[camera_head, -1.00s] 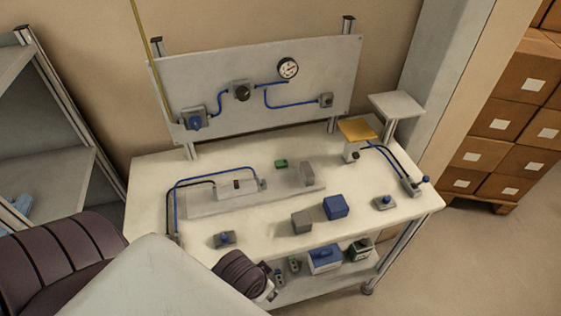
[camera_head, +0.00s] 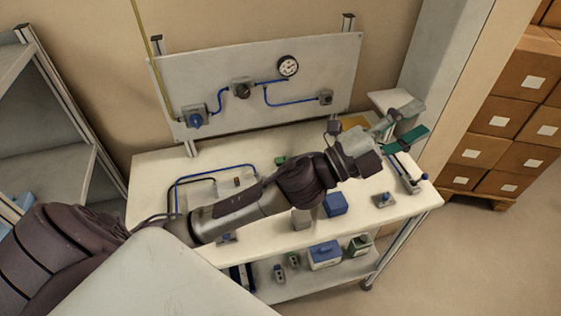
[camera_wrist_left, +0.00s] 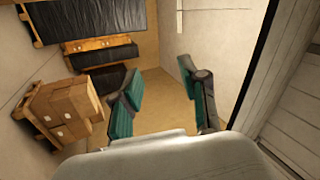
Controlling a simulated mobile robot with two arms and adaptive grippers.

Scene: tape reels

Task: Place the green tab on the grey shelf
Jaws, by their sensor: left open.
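The green tab (camera_head: 280,160) is a small green block lying on the white workbench, behind my left forearm in the head view. The grey shelf (camera_head: 386,99) is a small raised platform at the bench's back right, partly hidden by my gripper. My left gripper (camera_head: 412,122) is open and empty, its teal-padded fingers in front of the grey shelf and well to the right of the tab. In the left wrist view the gripper (camera_wrist_left: 165,108) shows apart fingers with floor between them; neither tab nor shelf is seen there. My right gripper is not in view.
A yellow platform (camera_head: 354,123) stands left of the grey shelf, mostly covered by my arm. A blue block (camera_head: 335,204) and a grey block (camera_head: 301,219) sit near the bench front. A panel with a gauge (camera_head: 288,66) rises behind. Stacked boxes (camera_head: 500,111) stand right.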

